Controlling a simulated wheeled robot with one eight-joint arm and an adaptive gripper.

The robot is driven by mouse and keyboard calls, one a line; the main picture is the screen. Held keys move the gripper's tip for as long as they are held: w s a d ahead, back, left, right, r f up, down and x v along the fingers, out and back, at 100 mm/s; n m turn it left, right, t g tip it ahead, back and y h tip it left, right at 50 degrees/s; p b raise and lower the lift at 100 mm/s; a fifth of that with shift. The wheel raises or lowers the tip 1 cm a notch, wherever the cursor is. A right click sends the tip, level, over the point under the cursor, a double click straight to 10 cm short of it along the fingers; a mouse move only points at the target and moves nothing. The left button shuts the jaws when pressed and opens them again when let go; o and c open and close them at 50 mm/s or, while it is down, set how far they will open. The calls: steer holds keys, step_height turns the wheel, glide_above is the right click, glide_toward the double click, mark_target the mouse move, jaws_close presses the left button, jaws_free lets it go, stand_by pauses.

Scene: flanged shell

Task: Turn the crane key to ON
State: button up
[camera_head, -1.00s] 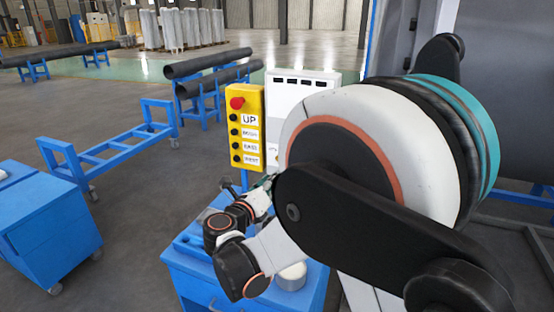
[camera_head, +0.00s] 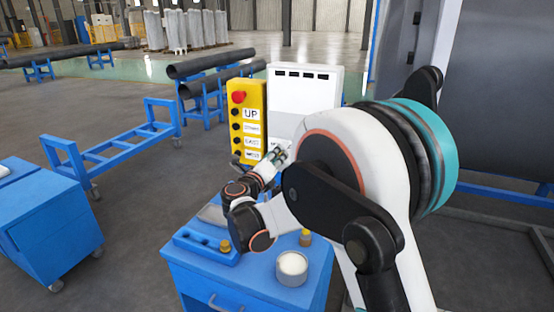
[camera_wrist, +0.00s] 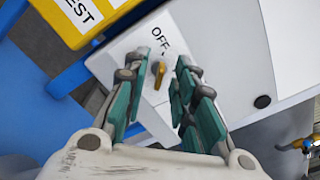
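The crane key (camera_wrist: 158,78) is a small brass-coloured piece on the pale front face of the white control box (camera_wrist: 215,50), just below a printed "OFF" label. My gripper (camera_wrist: 160,72) has its two teal-padded fingers apart, one on each side of the key in the wrist view. Gaps show between the key and both fingers, so I see no contact. In the head view my gripper (camera_head: 283,156) is at the lower front of the white control box (camera_head: 304,95). The key cannot be made out there.
A yellow button panel (camera_head: 248,122) with a red button stands left of the box; its corner (camera_wrist: 75,15) shows in the wrist view. Below my arm is a blue cart (camera_head: 200,276) bearing a white round container (camera_head: 292,268) and small brass-coloured items.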

steer(key=shift+w+d, duration=0.25)
steer(key=shift+w, duration=0.3)
jaws_close()
